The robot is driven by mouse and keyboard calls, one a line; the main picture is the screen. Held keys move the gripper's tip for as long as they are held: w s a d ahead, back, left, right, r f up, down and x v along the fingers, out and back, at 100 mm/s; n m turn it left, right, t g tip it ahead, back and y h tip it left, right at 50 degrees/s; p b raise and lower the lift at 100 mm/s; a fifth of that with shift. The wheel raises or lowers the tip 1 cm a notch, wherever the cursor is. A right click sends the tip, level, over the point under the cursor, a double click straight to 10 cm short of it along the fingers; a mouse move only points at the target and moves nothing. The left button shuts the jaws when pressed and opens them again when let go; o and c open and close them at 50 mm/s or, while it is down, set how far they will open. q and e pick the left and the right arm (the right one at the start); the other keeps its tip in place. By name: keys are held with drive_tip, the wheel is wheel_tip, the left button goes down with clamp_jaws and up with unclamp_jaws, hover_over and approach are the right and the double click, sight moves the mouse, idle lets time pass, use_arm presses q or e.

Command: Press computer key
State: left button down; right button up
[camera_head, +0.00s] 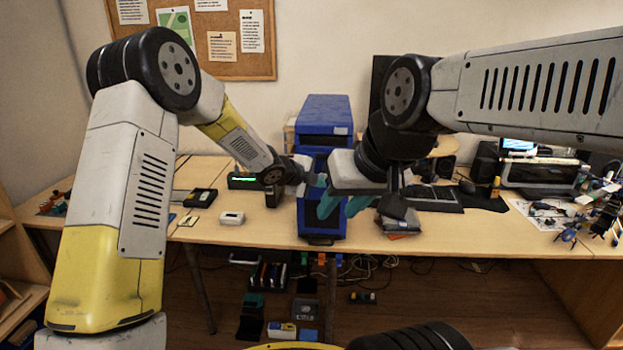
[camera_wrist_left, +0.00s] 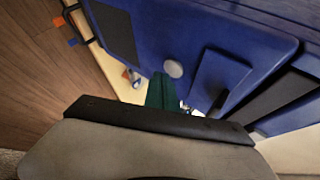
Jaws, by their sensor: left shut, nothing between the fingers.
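The dark keyboard (camera_head: 440,198) lies on the desk right of centre, partly hidden by my right arm. Single keys are too small to make out. My left gripper (camera_head: 318,183) is shut and empty in front of the blue cabinet, well left of the keyboard. In the left wrist view its green fingers (camera_wrist_left: 162,92) are together, near the blue cabinet face. My right gripper (camera_head: 344,204) has its teal fingers apart, lower and slightly right of the left one, also before the cabinet and left of the keyboard.
The tall blue cabinet (camera_head: 322,118) stands at the desk's middle. A small white device (camera_head: 231,218) and dark boxes lie on the left. A mouse (camera_head: 467,187), a printer-like machine (camera_head: 541,174) and loose parts are on the right. The front right desk (camera_head: 480,236) is clear.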

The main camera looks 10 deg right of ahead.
idle(0.6)
use_arm(q)
drive_tip(key=shift+w+d, duration=0.1)
drive_tip(key=shift+w, duration=0.35)
idle(0.4)
drive_tip(key=shift+s, duration=0.45)
drive_tip(key=s+a, duration=0.2)
drive_tip(key=s, duration=0.3)
drive_tip(key=shift+s, duration=0.4)
